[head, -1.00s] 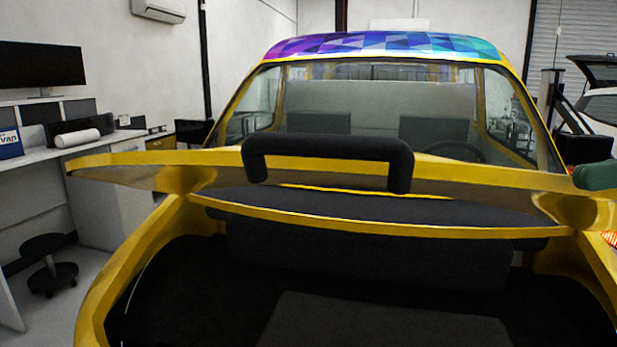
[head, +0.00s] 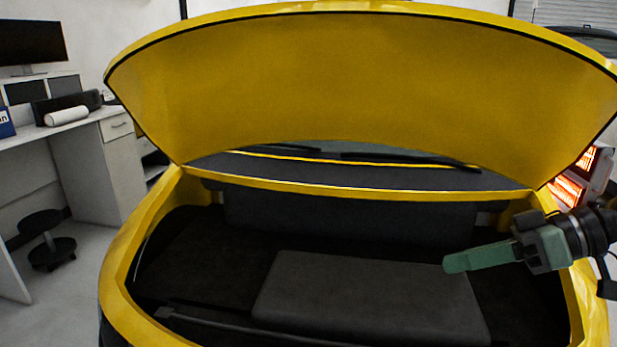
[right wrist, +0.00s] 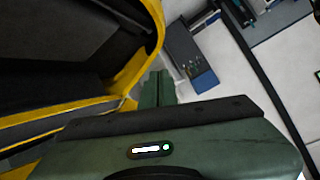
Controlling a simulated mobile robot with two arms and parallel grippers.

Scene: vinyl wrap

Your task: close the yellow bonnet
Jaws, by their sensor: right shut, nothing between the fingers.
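The yellow bonnet (head: 360,95) stands raised in the head view, its underside facing me, hinged at the far edge of the dark front compartment. Its black handle is out of sight. My right gripper (head: 452,263) comes in from the right, shut and empty, its green fingers over the right part of the open compartment and apart from the bonnet. In the right wrist view the shut green fingers (right wrist: 158,86) show beside the yellow body rim (right wrist: 150,35). My left gripper is not in view.
The compartment holds a dark grey block (head: 365,290) and has a yellow rim (head: 130,250). A white desk (head: 75,130) and a black stool (head: 45,240) stand at the left. A heat lamp with glowing bars (head: 565,193) stands at the right. The floor at the left is partly clear.

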